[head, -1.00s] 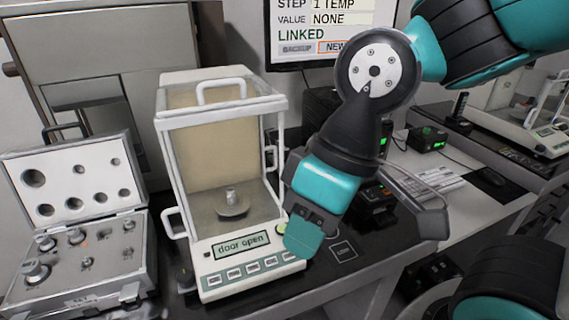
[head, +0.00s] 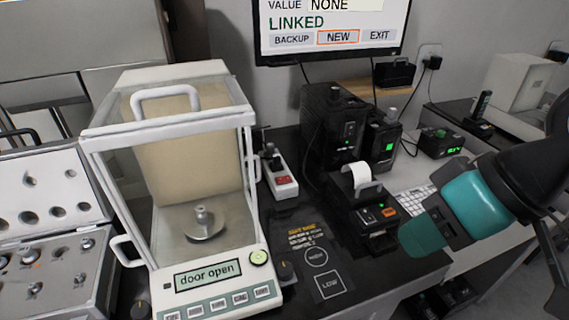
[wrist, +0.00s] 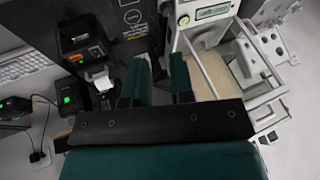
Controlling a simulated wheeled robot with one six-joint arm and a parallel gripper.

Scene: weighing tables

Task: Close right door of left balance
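The left balance (head: 185,122) is a white-framed glass case with a metal weight (head: 201,215) on its pan. Its display (head: 207,275) reads "door open". A left side handle (head: 126,251) sits low near the front. A right side handle (head: 256,157) sits higher and farther back; the right pane is nearly edge-on, so its exact position is hard to see. My gripper (head: 422,238) is right of the balance, apart from it, beyond the printer. In the wrist view, its teal fingers (wrist: 162,72) are apart with nothing between them, and the balance (wrist: 248,62) shows beside them.
A printer (head: 368,212) and black boxes (head: 335,125) stand right of the balance. A small white device with a red switch (head: 284,180) is close to its right side. A weight case (head: 45,225) is on the left.

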